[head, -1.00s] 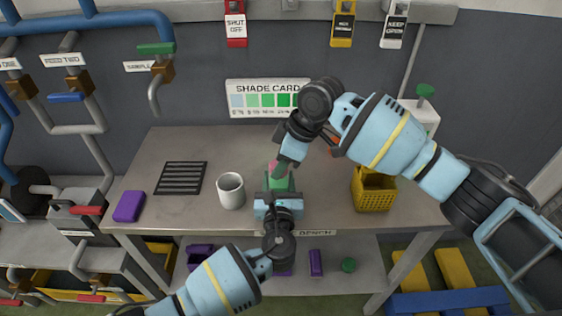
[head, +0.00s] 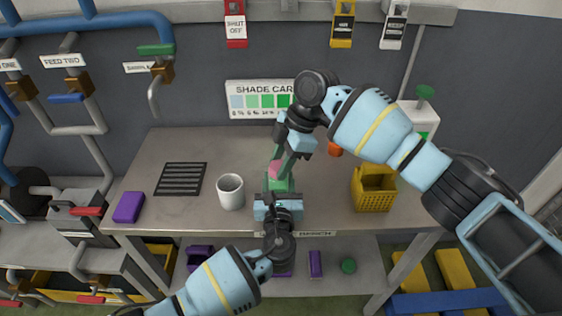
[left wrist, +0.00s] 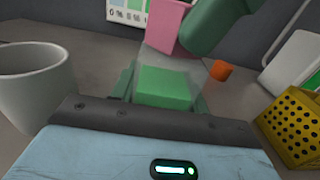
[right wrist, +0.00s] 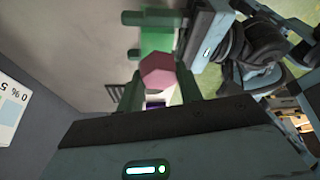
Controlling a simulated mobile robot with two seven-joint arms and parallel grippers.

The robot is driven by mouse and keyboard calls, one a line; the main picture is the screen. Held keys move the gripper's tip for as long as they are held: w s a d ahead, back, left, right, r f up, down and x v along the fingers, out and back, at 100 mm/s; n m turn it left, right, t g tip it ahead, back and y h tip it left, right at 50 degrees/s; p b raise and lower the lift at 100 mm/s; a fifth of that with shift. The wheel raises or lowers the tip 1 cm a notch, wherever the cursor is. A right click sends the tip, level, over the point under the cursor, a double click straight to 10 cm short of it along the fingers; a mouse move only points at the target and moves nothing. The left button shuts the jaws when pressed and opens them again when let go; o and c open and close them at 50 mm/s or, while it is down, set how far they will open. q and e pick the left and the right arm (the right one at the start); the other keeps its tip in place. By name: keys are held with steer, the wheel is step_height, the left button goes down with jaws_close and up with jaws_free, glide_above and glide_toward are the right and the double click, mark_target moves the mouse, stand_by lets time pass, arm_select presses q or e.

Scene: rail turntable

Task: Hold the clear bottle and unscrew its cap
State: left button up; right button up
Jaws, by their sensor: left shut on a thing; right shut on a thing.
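The clear bottle, with green contents (left wrist: 164,86), stands upright over the bench; it also shows in the head view (head: 280,184). My left gripper (head: 279,191) is shut on it from the front, low on its body. The pink cap (right wrist: 158,70) is between the green fingers of my right gripper (head: 278,162), which is shut on it from above. In the left wrist view the cap (left wrist: 170,28) sits at the bottle's top, partly behind a right finger. I cannot tell whether cap and bottle touch.
A white mug (head: 230,192) stands close left of the bottle. A yellow basket (head: 374,188) and a small orange thing (head: 334,149) are to the right. A purple block (head: 129,207) and a black grille (head: 180,178) lie at left. The shade card (head: 258,98) is behind.

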steer(key=shift+w+d+f+n+g+h, duration=0.1)
steer(key=shift+n+g+h, duration=0.1)
steer(key=shift+n, duration=0.4)
steer(key=shift+f+n+g+h, duration=0.1)
steer(key=shift+n+g, duration=0.1)
steer(key=shift+n, duration=0.4)
steer(key=o, duration=1.1)
steer(key=shift+r, duration=0.15)
steer(key=shift+o, duration=0.4)
steer(key=shift+r, duration=2.05)
